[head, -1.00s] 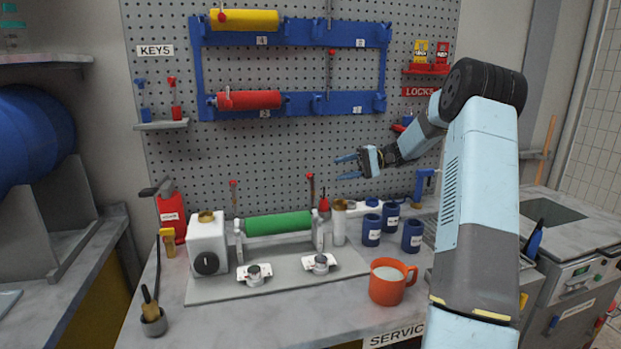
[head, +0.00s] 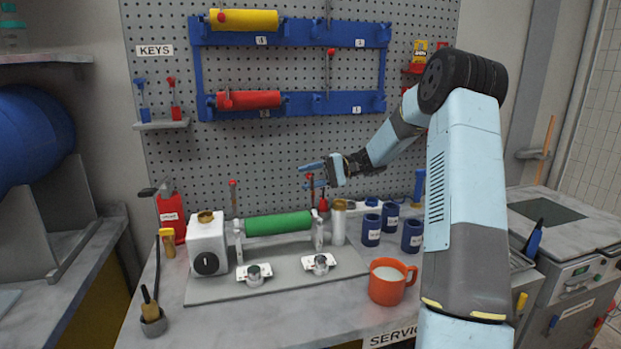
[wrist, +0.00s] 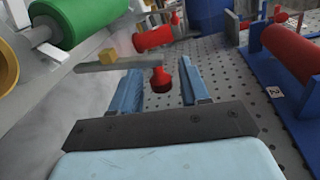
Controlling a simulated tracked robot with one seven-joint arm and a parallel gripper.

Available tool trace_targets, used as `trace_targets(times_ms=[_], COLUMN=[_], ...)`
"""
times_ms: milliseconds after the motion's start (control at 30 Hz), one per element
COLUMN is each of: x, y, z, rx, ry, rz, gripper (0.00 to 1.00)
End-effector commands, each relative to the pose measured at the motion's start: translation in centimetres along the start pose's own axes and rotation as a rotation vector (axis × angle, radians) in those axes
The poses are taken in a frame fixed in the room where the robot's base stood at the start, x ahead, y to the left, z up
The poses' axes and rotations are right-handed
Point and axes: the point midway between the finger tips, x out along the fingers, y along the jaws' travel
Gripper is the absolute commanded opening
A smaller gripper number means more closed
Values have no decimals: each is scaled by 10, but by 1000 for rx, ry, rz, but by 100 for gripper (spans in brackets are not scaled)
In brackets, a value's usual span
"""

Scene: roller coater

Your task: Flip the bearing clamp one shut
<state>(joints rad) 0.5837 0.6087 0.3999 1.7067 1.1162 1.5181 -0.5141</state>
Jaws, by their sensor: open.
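A green roller (head: 278,223) lies across two bearing stands on the coater's grey base plate (head: 215,290). Upright clamp levers with red tips stand open at its left end (head: 233,190) and right end (head: 311,184); no number is readable on either, so I cannot tell which is clamp one. My gripper (head: 312,175) is open and empty, close to the right lever's top in the head view. In the wrist view the gripper (wrist: 160,72) has a red knob (wrist: 161,80) between its fingers in the picture; contact cannot be told. The green roller (wrist: 85,20) is at upper left there.
An orange mug (head: 386,284) stands at the front right, and several blue jars (head: 371,231) stand right of the coater. A blue rack (head: 355,104) with yellow and red rollers hangs on the pegboard behind. Two white-based knobs (head: 320,263) sit on the base plate's front.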

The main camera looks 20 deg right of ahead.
Motion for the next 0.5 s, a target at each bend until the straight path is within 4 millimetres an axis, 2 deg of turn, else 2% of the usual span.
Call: trace_targets(times_ms=[100, 500], x=[0, 0], y=[0, 0], z=[0, 0], rx=[0, 1], ry=[0, 0], rz=[0, 1], gripper=[44, 6])
